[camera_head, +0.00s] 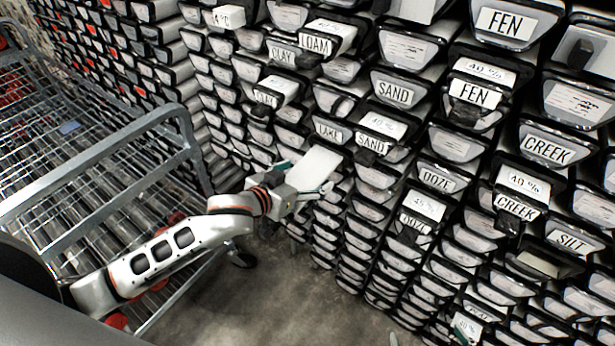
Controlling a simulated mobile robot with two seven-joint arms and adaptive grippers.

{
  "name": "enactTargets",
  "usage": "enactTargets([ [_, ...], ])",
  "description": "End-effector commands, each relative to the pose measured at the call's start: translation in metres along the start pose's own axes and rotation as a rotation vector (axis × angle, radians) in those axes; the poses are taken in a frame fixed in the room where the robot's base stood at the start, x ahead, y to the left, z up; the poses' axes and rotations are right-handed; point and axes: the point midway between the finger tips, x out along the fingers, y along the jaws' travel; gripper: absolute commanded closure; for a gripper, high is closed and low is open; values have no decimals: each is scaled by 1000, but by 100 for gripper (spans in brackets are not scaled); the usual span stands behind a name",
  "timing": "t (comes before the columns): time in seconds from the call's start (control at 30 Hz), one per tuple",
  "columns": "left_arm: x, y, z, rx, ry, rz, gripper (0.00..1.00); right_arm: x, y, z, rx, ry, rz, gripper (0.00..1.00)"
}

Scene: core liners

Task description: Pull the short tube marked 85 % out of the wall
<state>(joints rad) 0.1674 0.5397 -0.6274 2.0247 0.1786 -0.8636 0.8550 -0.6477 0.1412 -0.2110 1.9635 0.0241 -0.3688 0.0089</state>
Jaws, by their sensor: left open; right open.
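My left gripper (309,177) reaches in from the left to the wall, its fingers spread. A short pale tube (318,162) sticks out of the wall between or just behind the fingers, below and left of the LAKE label (328,132). No marking is readable on its bare upper face, and its front end is hidden by the gripper. I cannot tell whether the fingers touch it. No 85 % mark is legible anywhere in view.
The wall is densely packed with labelled tube ends. Other short tubes stick out, including those under FEN (485,71), SAND (383,124), OOZE (427,206) and CREEK (523,182). A metal cart (95,197) stands left, close to my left arm. Bare floor (290,285) lies below.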

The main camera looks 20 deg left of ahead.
Motion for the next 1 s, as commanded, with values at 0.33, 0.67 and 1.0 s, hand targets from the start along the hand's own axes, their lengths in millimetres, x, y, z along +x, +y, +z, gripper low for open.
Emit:
enactTargets([
  [0.33,-49,0,-2,0,5,1,17,0,-1,1,1,-1,-1,0],
  [0.67,-107,0,-3,0,8,2,17,0,-2,1,2,-1,-2,0],
  [1.0,-120,0,-4,0,10,0,17,0,-2,1,3,-1,-2,0],
])
